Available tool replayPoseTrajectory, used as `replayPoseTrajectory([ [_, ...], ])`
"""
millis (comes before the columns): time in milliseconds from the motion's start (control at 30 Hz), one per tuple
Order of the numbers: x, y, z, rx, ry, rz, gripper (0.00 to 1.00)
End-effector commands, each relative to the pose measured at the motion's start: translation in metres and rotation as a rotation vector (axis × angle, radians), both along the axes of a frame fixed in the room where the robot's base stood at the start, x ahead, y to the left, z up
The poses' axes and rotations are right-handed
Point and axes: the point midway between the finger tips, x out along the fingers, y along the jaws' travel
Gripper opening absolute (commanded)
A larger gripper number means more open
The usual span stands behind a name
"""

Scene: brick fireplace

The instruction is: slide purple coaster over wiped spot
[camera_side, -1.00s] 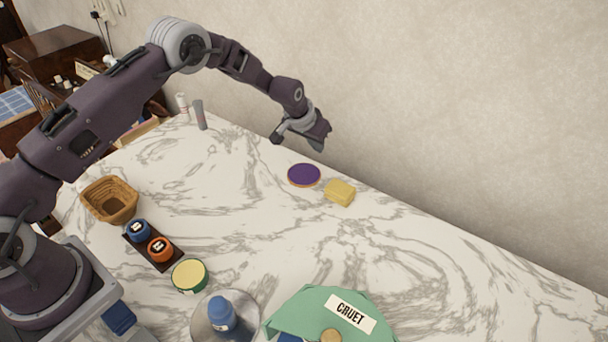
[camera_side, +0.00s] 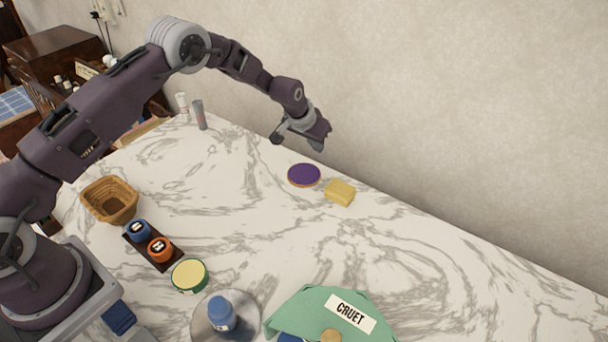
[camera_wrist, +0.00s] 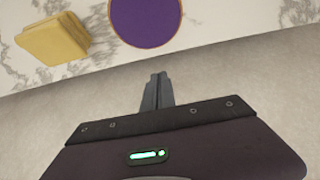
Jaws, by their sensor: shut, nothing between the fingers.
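The purple round coaster (camera_side: 304,174) lies flat on the marble table near its back edge, with a thin orange-brown rim. It also shows at the top of the wrist view (camera_wrist: 145,18), cut off by the frame edge. A yellow sponge-like block (camera_side: 340,192) sits just right of the coaster; in the wrist view it is at upper left (camera_wrist: 52,40). My gripper (camera_side: 318,146) is above the table's back edge, behind the coaster and apart from it. Its fingers (camera_wrist: 157,78) are shut and empty. No wiped spot can be made out on the marble.
A wall rises behind the table (camera_side: 430,250). Nearer me are a wicker basket (camera_side: 110,201), a dark tray with blue and orange jars (camera_side: 160,249), a yellow-topped tin (camera_side: 189,275), a blue bottle on a metal plate (camera_side: 221,314) and a green CRUET holder (camera_side: 300,310). The middle is clear.

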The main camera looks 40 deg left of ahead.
Motion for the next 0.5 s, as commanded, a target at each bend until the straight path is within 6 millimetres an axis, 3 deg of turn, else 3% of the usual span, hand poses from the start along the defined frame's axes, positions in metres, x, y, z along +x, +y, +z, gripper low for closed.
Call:
replayPoseTrajectory([
  [500,0.0,0.0,-0.018,0.0,0.001,0.0,0.0],
])
